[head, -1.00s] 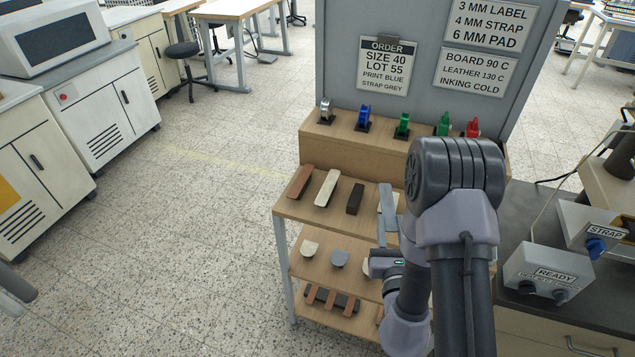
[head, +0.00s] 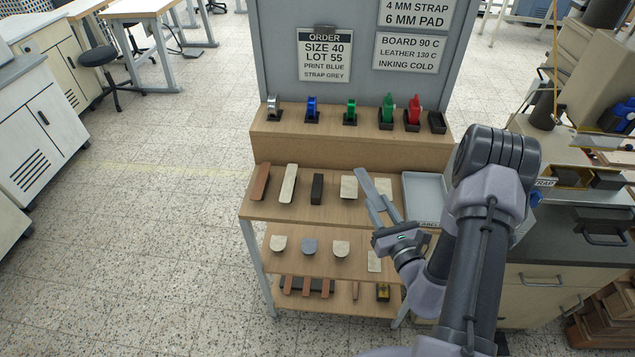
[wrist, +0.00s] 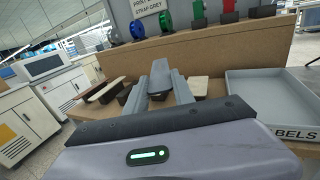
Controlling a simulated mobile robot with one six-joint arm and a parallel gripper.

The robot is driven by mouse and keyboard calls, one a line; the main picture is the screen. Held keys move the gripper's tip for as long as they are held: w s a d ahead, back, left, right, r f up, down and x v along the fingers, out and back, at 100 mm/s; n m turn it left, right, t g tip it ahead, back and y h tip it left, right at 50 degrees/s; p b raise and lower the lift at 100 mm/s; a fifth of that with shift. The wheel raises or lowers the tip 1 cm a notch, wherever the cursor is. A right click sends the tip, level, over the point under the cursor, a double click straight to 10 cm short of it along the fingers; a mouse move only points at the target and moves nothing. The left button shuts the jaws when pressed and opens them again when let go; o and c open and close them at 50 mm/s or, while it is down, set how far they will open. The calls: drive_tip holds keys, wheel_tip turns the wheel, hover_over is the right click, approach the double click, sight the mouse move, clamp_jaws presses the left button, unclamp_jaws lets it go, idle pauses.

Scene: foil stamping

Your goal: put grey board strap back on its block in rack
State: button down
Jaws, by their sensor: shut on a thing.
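The grey strap (head: 366,184) is a long flat bar held in my gripper (head: 382,208), raised at a tilt over the right part of the rack's upper shelf. In the wrist view the strap (wrist: 168,80) points away from me between the fingers. One bare cream block (head: 349,187) lies just left of the strap; another cream block (head: 384,186) is partly hidden behind the strap and fingers. The strap looks apart from both, but the exact gap is unclear. Left of them lie a brown strap (head: 260,182), a cream strap (head: 288,183) and a black strap (head: 317,188).
A grey labels tray (head: 425,190) lies right of the blocks, near my arm. Tape rolls in holders, such as a red one (head: 413,112), stand on the ledge behind. Lower shelves (head: 300,262) hold round pads and small pieces. The floor at left is clear.

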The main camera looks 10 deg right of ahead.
drive_tip(key=w+a, duration=0.3)
drive_tip(key=a, duration=0.1)
drive_tip(key=w+a+f, duration=0.1)
drive_tip(key=w+a, duration=0.2)
drive_tip(key=a, duration=0.1)
drive_tip(key=w+a+b, duration=0.1)
drive_tip(key=w+a, duration=0.2)
drive_tip(key=w, duration=0.1)
drive_tip(key=shift+w+a+f, duration=0.1)
drive_tip(key=shift+a+f, duration=0.2)
drive_tip(key=shift+a, duration=0.1)
wheel_tip(320, 180, down, 4)
drive_tip(key=shift+r+b, duration=0.1)
drive_tip(key=shift+b, duration=1)
drive_tip(key=shift+r, duration=0.15)
